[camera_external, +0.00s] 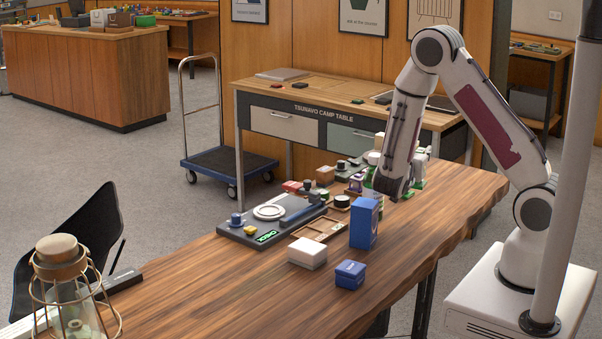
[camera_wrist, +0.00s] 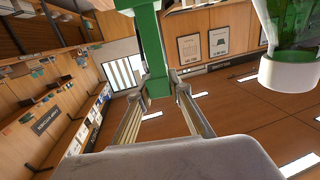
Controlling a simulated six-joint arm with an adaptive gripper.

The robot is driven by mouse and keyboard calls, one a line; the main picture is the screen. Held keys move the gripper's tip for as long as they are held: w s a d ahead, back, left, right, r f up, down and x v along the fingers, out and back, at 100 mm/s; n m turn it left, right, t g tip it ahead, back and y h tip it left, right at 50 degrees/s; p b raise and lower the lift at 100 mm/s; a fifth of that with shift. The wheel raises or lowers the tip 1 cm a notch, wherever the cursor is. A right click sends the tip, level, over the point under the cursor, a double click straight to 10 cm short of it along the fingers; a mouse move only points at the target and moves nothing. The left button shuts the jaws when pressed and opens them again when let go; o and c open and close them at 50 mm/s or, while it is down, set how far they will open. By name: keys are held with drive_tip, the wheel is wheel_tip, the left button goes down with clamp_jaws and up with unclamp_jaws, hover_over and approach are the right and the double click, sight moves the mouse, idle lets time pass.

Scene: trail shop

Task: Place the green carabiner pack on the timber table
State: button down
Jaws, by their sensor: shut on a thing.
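A green pack (camera_wrist: 157,82), which looks like the carabiner pack, is between the fingertips of my gripper (camera_wrist: 160,98) in the wrist view. My gripper is shut on it. In the external view my gripper (camera_external: 390,186) points down over the far right part of the timber table (camera_external: 200,285), among a cluster of small goods. The pack is not clear in that view, and I cannot tell whether it touches the table.
A blue box (camera_external: 364,222), a white box (camera_external: 307,252) and a small blue box (camera_external: 350,274) stand near the table's middle. A dark scale (camera_external: 270,226) is behind them. A lantern (camera_external: 70,285) is at left. The front of the table is clear.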

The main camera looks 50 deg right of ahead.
drive_tip(key=shift+r, duration=0.15)
idle(0.3)
wheel_tip(320, 180, up, 11)
drive_tip(key=w+a+r+n+t+y, duration=0.1)
drive_tip(key=w+a+n+t+y, duration=0.45)
drive_tip(key=w+a, duration=0.95)
drive_tip(key=w+a+r+n+t+y, duration=0.1)
drive_tip(key=w+a+n+t+y, duration=0.25)
drive_tip(key=a, duration=0.75)
drive_tip(key=w+a+n+t+y, duration=0.3)
drive_tip(key=a+n+t+y, duration=0.1)
drive_tip(key=a, duration=0.6)
drive_tip(key=s+a+n+y, duration=0.2)
drive_tip(key=a+n+y, duration=0.55)
drive_tip(key=a, duration=1.55)
drive_tip(key=s+a+f+n+g+y, duration=0.15)
drive_tip(key=s+a+y, duration=0.35)
drive_tip(key=a, duration=0.5)
drive_tip(key=s+a+f+n+g+y, duration=0.1)
drive_tip(key=s+a+n+g+y, duration=0.25)
drive_tip(key=s+a, duration=0.4)
wheel_tip(320, 180, down, 10)
drive_tip(key=w+a, duration=0.1)
drive_tip(key=a, duration=0.1)
drive_tip(key=shift+a+f+t+y, duration=0.15)
drive_tip(key=shift+f+t+y, duration=0.1)
drive_tip(key=shift+t+y, duration=0.05)
